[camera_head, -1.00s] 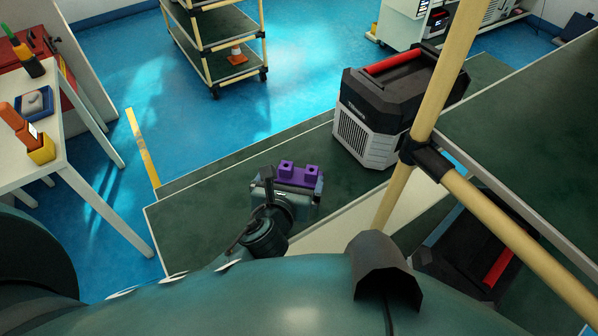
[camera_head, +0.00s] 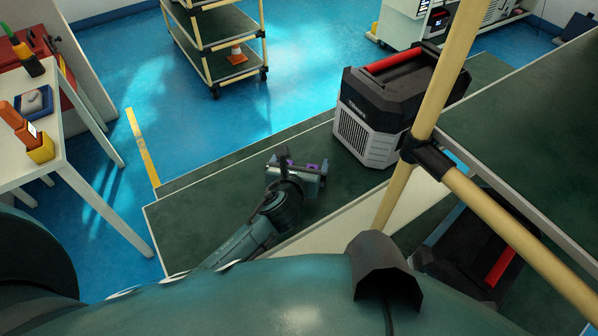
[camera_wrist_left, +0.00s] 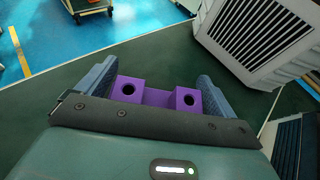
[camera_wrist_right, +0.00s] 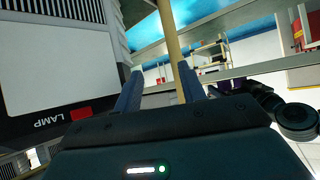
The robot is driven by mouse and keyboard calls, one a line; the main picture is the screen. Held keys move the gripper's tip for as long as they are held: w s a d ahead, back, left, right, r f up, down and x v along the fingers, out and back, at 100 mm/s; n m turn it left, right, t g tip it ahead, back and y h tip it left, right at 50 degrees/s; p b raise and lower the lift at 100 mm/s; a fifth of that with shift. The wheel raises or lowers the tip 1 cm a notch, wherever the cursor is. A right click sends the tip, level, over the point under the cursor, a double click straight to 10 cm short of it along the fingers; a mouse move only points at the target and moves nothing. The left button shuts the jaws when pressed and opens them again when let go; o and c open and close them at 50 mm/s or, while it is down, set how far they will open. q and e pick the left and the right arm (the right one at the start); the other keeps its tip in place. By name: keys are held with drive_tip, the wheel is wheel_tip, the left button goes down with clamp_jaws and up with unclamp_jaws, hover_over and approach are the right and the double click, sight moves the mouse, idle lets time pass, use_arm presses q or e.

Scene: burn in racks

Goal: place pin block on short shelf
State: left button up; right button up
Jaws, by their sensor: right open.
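The purple pin block (camera_wrist_left: 158,97), with two raised ends that each have a round hole, sits between the blue-grey fingers of my left gripper (camera_wrist_left: 156,80) in the left wrist view. The fingers appear closed against its two sides. In the head view my left gripper (camera_head: 298,170) is over the dark green short shelf (camera_head: 185,225), and only bits of purple show. I cannot tell whether the block touches the shelf. My right gripper (camera_wrist_right: 160,80) is open and empty in the right wrist view; it is hidden in the head view.
A black and grey case with a red handle (camera_head: 372,120) stands on the shelf just right of my left gripper. A yellow rack post (camera_head: 440,85) and a higher green shelf (camera_head: 540,130) lie further right. The shelf's left part is clear.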

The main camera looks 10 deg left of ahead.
use_arm(q)
drive_tip(key=shift+r, duration=0.1)
drive_tip(key=c, duration=0.9)
